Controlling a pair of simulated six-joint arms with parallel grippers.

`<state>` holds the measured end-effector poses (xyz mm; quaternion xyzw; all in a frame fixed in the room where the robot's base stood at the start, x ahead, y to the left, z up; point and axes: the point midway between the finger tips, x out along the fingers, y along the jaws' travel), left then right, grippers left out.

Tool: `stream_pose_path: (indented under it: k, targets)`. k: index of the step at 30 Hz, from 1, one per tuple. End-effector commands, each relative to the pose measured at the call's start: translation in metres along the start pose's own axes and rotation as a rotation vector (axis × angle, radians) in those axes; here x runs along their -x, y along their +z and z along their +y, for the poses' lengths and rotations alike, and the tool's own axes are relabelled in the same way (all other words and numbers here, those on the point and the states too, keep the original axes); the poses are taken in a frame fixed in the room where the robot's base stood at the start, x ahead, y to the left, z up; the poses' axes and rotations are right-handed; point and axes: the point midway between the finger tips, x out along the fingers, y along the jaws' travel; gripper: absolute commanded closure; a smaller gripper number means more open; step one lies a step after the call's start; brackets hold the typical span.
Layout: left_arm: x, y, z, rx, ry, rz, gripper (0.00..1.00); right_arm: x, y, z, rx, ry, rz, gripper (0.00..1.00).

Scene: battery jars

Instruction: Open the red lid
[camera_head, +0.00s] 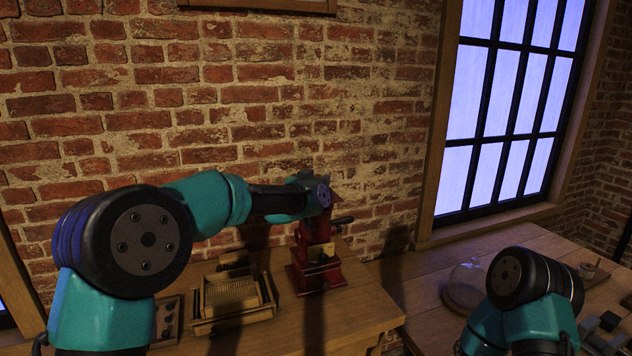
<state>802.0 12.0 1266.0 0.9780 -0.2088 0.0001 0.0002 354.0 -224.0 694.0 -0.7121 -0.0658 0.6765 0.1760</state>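A red device (318,277) with a brass-coloured plate and a dark side handle (343,220) stands on the wooden table near the brick wall. I cannot make out a separate red lid; the top of the device is partly covered by my arm. My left arm reaches in from the left, and its wrist end with the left gripper (322,193) is at the top of the red device. The fingers are too small and dark to tell whether they are open or touching it.
A wooden tray (233,318) with a slatted piece lies left of the red device. A glass dome (467,283) on a round wooden base stands on the right table. The table front right of the device is clear.

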Motion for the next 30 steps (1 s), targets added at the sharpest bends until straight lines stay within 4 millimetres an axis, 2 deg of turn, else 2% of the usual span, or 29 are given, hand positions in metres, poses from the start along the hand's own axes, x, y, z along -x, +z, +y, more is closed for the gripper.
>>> stream_pose_path:
  k: [2,17,30]
  targets:
    - [0.0001,-0.0001,0.0,0.0,0.0,0.0,0.53,0.0,0.0,0.0,0.0,0.0,0.0,0.57]
    - [0.0003,0.0,0.0001,0.0,0.0,0.0,1.0,0.0,0.0,0.0,0.0,0.0,0.0,0.57]
    - [-0.0031,-0.0012,0.0056,-0.001,0.009,0.0,1.0,0.0,0.0,0.0,0.0,0.0,0.0,0.57]
